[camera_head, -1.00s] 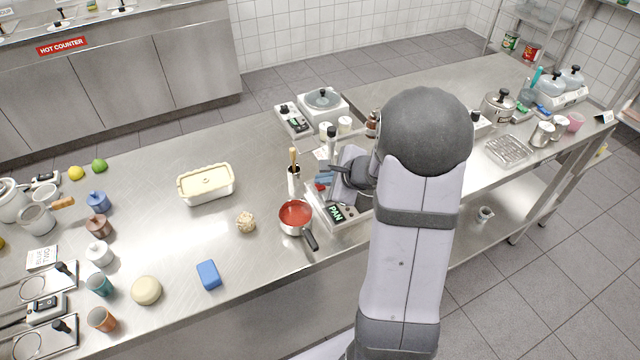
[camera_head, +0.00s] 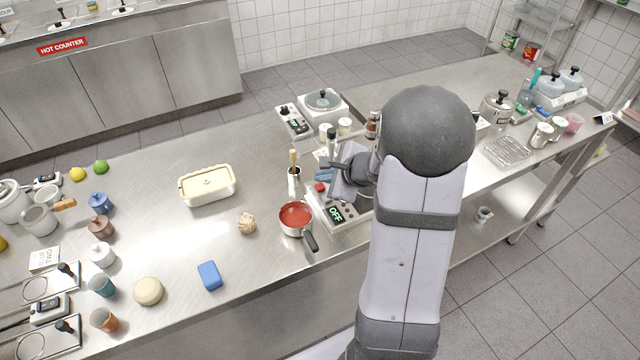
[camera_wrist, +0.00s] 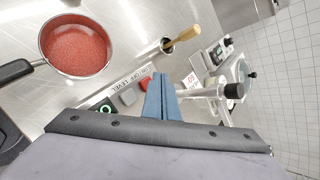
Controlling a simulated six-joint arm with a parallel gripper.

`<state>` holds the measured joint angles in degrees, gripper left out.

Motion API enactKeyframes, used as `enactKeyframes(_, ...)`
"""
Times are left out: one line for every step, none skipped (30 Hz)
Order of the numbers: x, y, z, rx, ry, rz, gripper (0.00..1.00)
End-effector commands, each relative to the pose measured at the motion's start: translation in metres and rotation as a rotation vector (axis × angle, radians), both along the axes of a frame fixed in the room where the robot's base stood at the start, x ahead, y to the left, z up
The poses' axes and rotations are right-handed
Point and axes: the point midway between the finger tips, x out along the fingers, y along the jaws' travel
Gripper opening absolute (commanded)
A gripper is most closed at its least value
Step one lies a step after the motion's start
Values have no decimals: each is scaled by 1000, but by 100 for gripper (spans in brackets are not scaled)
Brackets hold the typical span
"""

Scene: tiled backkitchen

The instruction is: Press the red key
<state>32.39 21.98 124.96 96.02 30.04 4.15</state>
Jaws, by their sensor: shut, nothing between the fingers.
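In the wrist view the red key (camera_wrist: 128,95) shows beside a grey key, just left of my fingertips. My gripper (camera_head: 322,175) is shut and empty, with its blue fingers together. In the wrist view my gripper (camera_wrist: 161,78) points past the red key, seemingly above the panel and apart from it. My arm hides much of the hob in the head view.
A pan with red contents (camera_head: 296,215) stands left of the panel, its black handle toward the front edge. The counter further left has clear room around a blue sponge (camera_head: 209,275).

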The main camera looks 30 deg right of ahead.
Motion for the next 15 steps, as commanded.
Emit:
enactKeyframes(0, 0, 0, 0, 0, 0, 0)
enactKeyframes(0, 0, 1, 0, 0, 0, 0)
enactKeyframes(0, 0, 2, 0, 0, 0, 0)
enactKeyframes(0, 0, 2, -1, 0, 1, 0)
enactKeyframes(0, 0, 4, -1, 0, 1, 0)
enactKeyframes(0, 0, 6, -1, 0, 1, 0)
enactKeyframes(0, 0, 8, -1, 0, 1, 0)
enactKeyframes(0, 0, 10, -1, 0, 1, 0)
enactKeyframes(0, 0, 13, -2, -1, 1, 0)
enactKeyframes(0, 0, 16, -2, -1, 1, 0)
enactKeyframes(0, 0, 19, -1, -1, 0, 0)
enactKeyframes(0, 0, 23, 0, -1, -1, 0)
enactKeyframes(0, 0, 26, -1, -2, 0, 0)
enactKeyframes(0, 0, 28, -1, -2, 0, 0)
enactKeyframes(0, 0, 32, -2, -1, 1, 0)
